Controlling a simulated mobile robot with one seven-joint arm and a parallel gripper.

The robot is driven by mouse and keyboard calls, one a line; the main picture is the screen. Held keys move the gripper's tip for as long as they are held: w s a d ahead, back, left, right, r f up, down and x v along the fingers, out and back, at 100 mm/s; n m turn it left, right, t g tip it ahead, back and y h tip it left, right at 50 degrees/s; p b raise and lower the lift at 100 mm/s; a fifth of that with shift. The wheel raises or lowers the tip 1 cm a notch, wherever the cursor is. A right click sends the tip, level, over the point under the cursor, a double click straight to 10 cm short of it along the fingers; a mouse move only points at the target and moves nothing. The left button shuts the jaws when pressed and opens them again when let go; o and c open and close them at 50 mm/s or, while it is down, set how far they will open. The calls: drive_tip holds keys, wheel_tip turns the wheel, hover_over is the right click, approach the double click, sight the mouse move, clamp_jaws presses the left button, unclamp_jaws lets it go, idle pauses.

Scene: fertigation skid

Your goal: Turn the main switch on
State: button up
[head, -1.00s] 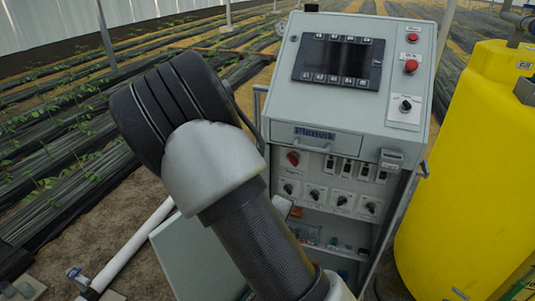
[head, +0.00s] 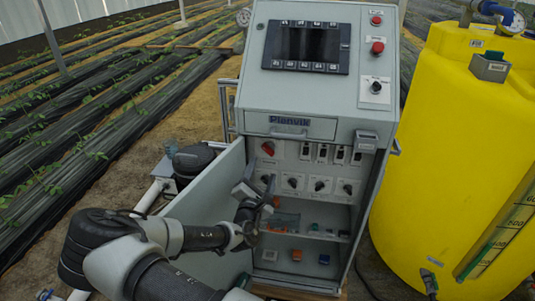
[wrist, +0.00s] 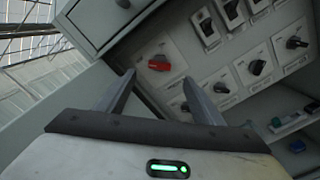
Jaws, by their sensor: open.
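The main switch, a red rotary knob (head: 268,148), sits on a pale plate at the upper left of the cabinet's inner panel, just under the drawer. In the wrist view the red knob (wrist: 160,64) lies just beyond and between my fingertips, with a gap to it. My gripper (head: 257,187) is in front of the panel, below the switch in the head view, and it hides part of the lower left knobs. In the wrist view my gripper (wrist: 158,78) is open and empty, its two fingers apart.
Several black rotary knobs (head: 319,185) and small black switches (head: 323,153) share the panel. The open cabinet door (head: 207,205) stands left of my gripper. The drawer (head: 288,125) overhangs above. A yellow tank (head: 430,150) stands at the right.

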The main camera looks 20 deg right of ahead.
sight(269, 151)
drive_tip(key=x, duration=1)
drive_tip(key=shift+w+d+p, duration=0.25)
drive_tip(key=shift+w+p, duration=0.05)
drive_tip(key=shift+w, duration=0.05)
drive_tip(key=c, duration=1)
drive_tip(key=shift+c, duration=0.2)
